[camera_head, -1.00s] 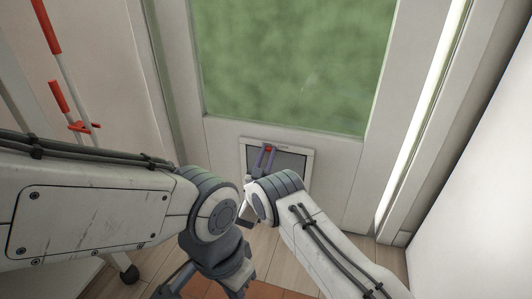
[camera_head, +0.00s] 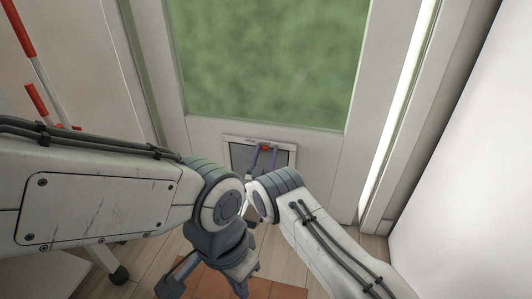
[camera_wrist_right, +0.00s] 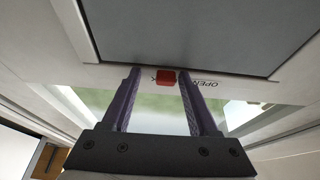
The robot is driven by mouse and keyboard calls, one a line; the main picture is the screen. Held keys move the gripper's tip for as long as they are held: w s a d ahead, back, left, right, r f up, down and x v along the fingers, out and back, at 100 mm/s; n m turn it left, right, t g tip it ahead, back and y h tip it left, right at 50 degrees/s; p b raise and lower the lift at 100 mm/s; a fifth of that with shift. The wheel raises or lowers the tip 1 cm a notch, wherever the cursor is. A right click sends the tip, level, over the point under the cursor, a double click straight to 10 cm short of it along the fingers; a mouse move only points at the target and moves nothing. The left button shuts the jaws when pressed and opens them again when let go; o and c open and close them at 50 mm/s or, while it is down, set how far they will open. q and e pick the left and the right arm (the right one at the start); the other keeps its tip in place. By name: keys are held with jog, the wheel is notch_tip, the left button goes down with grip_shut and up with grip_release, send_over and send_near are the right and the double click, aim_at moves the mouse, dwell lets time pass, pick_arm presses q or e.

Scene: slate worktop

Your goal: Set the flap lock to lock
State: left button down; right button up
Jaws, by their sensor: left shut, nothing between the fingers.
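The flap lock's red knob (camera_head: 265,148) sits on the white top frame of the pet flap (camera_head: 243,157), low in the door. My left gripper (camera_head: 238,277) hangs low near the floor, shut and empty, away from the flap.
The glazed door (camera_head: 270,60) stands ahead, with a white wall (camera_head: 470,190) to the right. A red-and-white pole stand (camera_head: 38,70) is at the left. An orange mat (camera_head: 275,290) lies on the wood floor below my arms.

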jog(key=shift+a, duration=0.15)
jog(key=shift+s, duration=0.2)
jog(key=p+v, duration=0.5)
jog(key=v, duration=0.5)
jog(key=shift+f, duration=0.1)
